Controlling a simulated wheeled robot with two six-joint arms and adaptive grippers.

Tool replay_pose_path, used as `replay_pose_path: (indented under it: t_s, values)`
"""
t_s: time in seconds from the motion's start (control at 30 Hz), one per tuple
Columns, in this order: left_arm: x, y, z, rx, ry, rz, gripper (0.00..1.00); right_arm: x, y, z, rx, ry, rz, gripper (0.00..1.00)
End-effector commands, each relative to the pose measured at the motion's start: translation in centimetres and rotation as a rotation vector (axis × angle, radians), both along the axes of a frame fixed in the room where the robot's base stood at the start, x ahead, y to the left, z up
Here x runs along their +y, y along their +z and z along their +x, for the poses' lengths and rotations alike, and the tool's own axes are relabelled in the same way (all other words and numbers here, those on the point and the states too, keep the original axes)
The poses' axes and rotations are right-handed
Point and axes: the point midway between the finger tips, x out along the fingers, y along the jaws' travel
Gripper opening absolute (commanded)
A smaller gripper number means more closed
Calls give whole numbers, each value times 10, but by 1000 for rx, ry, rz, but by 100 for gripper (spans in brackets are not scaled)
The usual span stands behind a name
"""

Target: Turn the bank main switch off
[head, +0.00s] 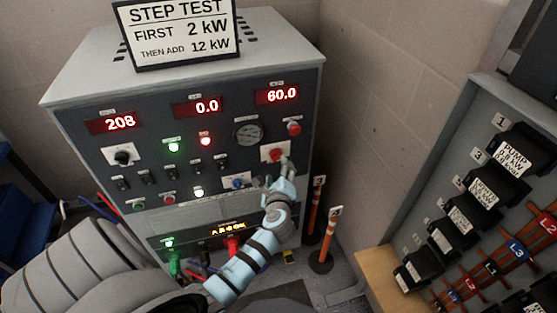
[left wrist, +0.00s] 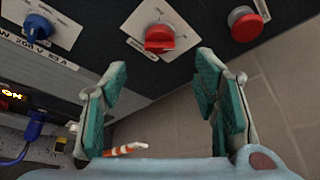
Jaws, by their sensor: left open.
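The load bank cabinet (head: 185,136) stands ahead with its dark front panel. A red rotary knob (head: 274,153) sits on a white plate at the panel's right; it also shows in the left wrist view (left wrist: 159,38). Its label is too small to read, so I cannot confirm it is the bank main switch. My left gripper (head: 279,173) is open just below and in front of this knob. In the left wrist view its fingers (left wrist: 158,78) stand apart with nothing between them, and the knob lies beyond their tips. My right gripper is not in view.
A round red button (head: 293,128) is above right of the knob. A blue knob (head: 238,182) is lower left. Displays read 208, 0.0 and 60.0. Orange-striped posts (head: 316,205) stand right of the cabinet. A breaker panel (head: 480,200) is at the right.

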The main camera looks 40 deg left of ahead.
Motion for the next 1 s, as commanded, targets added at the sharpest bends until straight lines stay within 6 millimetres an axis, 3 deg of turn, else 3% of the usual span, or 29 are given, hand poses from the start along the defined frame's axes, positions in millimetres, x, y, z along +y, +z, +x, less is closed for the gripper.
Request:
replay_pose_path:
  t_s: [0.13, 0.3, 0.67, 0.93, 1.0]
  values:
    - [26, -16, 33, -2, -1, 0, 55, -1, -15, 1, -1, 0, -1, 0]
    - [43, -24, 55, -1, 0, -2, 55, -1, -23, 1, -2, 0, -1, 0]
    - [48, -24, 61, -1, -2, -4, 54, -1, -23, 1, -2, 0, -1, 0]
    - [48, -24, 61, -1, -3, -4, 10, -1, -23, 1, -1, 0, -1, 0]
    - [48, -24, 60, -1, -3, -4, 7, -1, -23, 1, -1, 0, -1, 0]
